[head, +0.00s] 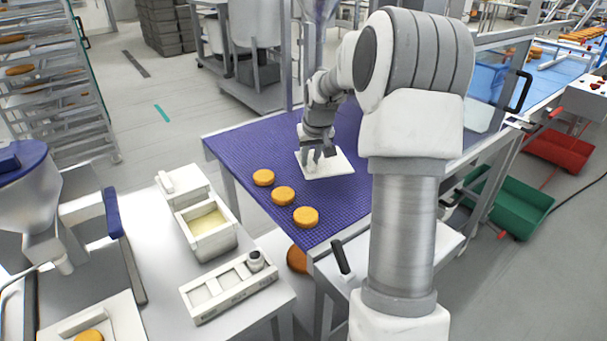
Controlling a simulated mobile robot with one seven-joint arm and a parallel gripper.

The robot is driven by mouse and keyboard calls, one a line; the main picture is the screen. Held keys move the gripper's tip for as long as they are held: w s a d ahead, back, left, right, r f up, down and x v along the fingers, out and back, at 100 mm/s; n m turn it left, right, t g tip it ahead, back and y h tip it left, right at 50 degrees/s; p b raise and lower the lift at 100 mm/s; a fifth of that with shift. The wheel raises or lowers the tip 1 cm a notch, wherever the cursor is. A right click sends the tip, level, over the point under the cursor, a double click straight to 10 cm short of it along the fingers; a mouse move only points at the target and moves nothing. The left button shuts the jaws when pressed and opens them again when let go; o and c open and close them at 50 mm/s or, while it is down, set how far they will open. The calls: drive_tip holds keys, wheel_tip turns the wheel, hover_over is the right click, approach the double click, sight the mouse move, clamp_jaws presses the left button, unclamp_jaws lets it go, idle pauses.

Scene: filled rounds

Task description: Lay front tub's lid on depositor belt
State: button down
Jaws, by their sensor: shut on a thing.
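My gripper (318,158) is shut on a white square lid (338,168), above or on the blue depositor belt (245,146). I cannot tell whether the lid touches the belt. The front tub (208,241) stands open on the left table, with a pale yellow filling inside. Behind it a second white tub is covered by its own lid (182,182).
A white compartment tray (228,288) with a small dark-topped jar (256,261) sits in front of the tubs. A brown round thing (297,259) is below the belt's near corner. The belt's left far part is bare. Green (515,207) and red (558,150) crates stand at the right.

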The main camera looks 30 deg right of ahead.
sight(310, 173)
drive_tip(key=shift+f, duration=2.65)
drive_tip(key=shift+f+b, duration=0.15)
drive_tip(key=shift+b, duration=0.2)
drive_tip(key=c, duration=0.7)
unclamp_jaws()
drive_tip(key=shift+c, duration=0.2)
drive_tip(key=shift+r, duration=0.4)
drive_tip(key=p+v, duration=0.1)
drive_tip(key=v, duration=1)
drive_tip(key=shift+s+r, duration=0.2)
drive_tip(key=shift+r, duration=0.05)
drive_tip(key=shift+a, duration=0.1)
